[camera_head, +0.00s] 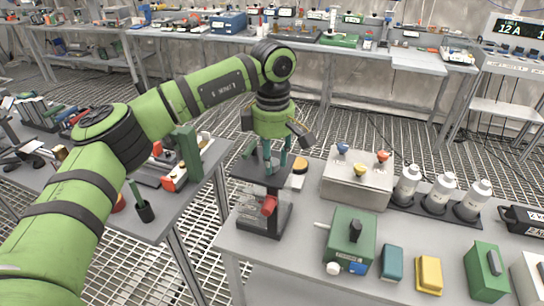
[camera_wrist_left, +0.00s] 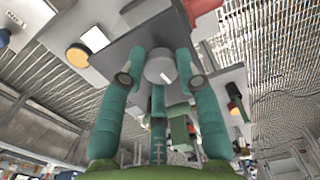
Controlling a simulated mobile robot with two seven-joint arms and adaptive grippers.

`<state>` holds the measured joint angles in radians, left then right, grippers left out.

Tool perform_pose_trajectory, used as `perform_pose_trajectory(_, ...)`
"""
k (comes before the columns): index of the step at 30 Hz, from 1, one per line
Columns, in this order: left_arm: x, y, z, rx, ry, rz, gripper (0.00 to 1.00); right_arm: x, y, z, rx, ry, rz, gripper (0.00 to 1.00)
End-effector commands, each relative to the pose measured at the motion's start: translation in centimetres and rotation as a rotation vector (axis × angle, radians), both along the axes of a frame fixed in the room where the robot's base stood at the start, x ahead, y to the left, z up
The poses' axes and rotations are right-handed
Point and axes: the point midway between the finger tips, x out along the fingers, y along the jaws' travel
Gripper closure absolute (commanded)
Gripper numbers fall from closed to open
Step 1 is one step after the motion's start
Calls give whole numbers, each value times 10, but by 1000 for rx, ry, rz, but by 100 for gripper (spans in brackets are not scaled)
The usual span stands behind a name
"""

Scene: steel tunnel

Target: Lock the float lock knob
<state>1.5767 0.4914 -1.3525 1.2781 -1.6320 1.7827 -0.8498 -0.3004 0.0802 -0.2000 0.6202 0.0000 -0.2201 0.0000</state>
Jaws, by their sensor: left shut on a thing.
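The float lock knob (camera_wrist_left: 160,66) is a round grey knob with a white mark on its face, seen in the left wrist view. It sits on a dark plate (camera_wrist_left: 122,48), the top of a dark stand (camera_head: 264,183) at the left end of the near bench. My left gripper (camera_head: 268,170) reaches down over the stand. Its teal fingers are on either side of the knob, shut on it, also in the left wrist view (camera_wrist_left: 161,76). In the head view the fingers hide the knob. A red part (camera_head: 268,206) shows low on the stand. My right gripper is out of view.
Right of the stand are a steel box (camera_head: 357,180) with coloured knobs, several white bottles (camera_head: 440,193) and a green box (camera_head: 349,240). A gap separates the left bench (camera_head: 183,215) from this one.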

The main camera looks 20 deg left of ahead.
Motion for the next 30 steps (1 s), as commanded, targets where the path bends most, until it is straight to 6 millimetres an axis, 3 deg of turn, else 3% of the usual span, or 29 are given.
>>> perform_pose_trajectory(9,0,-3,2,-7,-4,-5,99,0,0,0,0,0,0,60)
perform_pose_trajectory(10,0,-3,2,-7,-4,-4,59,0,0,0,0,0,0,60)
perform_pose_trajectory(11,0,-3,2,-6,-4,-4,47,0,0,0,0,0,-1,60)
perform_pose_trajectory(12,0,-3,2,-6,-3,-4,44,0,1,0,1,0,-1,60)
perform_pose_trajectory(23,0,-1,3,-2,-1,0,44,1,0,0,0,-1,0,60)
perform_pose_trajectory(30,0,-2,41,-2,-4,0,44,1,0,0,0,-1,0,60)
